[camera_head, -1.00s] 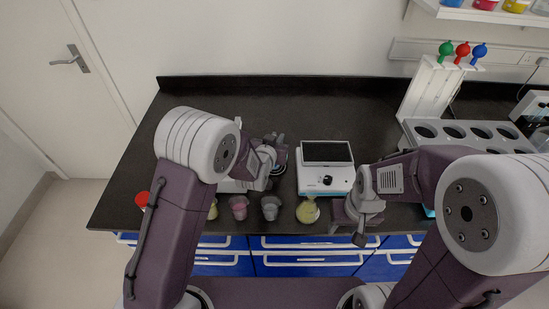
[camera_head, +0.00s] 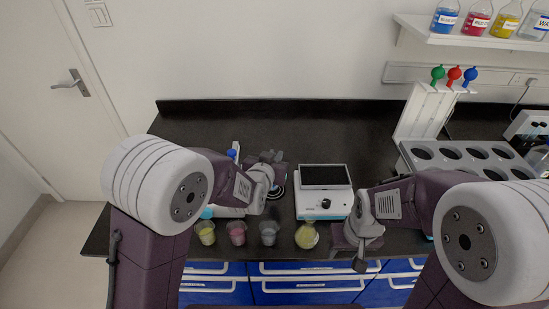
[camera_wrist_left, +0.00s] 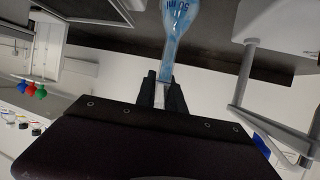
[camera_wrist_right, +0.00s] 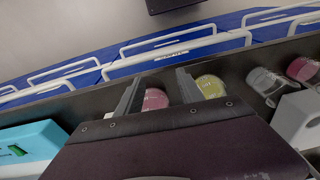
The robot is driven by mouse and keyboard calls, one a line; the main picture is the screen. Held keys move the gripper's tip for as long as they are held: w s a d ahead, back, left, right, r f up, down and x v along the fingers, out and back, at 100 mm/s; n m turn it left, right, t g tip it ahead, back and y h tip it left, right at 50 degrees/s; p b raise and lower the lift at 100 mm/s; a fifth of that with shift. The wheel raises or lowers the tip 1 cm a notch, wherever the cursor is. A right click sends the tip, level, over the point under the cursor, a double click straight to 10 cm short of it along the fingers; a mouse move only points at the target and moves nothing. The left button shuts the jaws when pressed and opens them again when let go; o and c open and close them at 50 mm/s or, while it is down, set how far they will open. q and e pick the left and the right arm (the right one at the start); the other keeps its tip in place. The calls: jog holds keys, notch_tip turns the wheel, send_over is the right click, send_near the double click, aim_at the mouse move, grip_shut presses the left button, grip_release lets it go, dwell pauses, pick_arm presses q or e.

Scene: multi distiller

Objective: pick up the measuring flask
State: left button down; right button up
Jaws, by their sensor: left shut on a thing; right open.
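The measuring flask (camera_wrist_left: 182,22) is a clear bluish vessel with "50 ml" printed on it, at the top of the left wrist view. My left gripper (camera_wrist_left: 162,84) is shut on its narrow neck. In the head view my left gripper (camera_head: 273,160) is over the counter, left of the white device, and the flask is not clear there. My right gripper (camera_wrist_right: 160,88) is open and empty near the counter's front edge. In the right wrist view a pink-filled beaker (camera_wrist_right: 155,100) and a yellow-filled vessel (camera_wrist_right: 211,86) show between or beside its fingers.
A white device with a dark top (camera_head: 325,192) stands on the black counter (camera_head: 230,125). Along the front edge stand a clear beaker (camera_head: 268,233), a pink one (camera_head: 237,234) and a yellow one (camera_head: 206,233). A grey rack (camera_head: 470,158) is at right. The counter's back is clear.

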pick_arm(q)
jog(key=s+r, duration=0.4)
jog(key=s, duration=0.4)
jog(key=shift+r+p, duration=0.4)
jog(key=shift+p, duration=0.05)
